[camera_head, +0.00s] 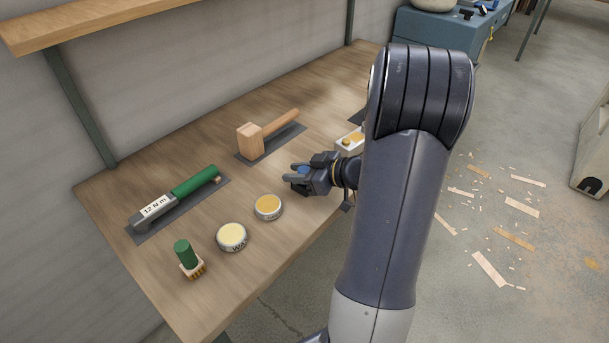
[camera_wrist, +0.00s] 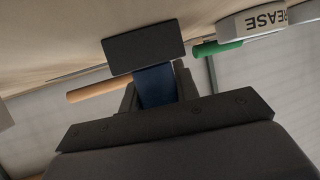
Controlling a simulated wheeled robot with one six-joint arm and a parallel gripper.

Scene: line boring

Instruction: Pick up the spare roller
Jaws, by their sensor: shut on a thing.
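My gripper (camera_head: 300,178) is over the bench near its front edge, between the mallet and the yellow tin. Its dark jaws are shut on a small blue piece, which I take to be the spare roller (camera_head: 304,169). In the wrist view the blue roller (camera_wrist: 156,86) shows between the dark fingers, partly hidden by them. Whether it is clear of the bench top I cannot tell.
The wooden bench (camera_head: 105,215) carries a wooden mallet (camera_head: 250,139), a green-handled torque wrench (camera_head: 195,181), a wax tin (camera_head: 232,237), a yellow tin (camera_head: 268,207) and a green-handled brush (camera_head: 186,254). A white tray (camera_head: 346,145) is partly behind my arm. A shelf (camera_head: 90,24) overhangs.

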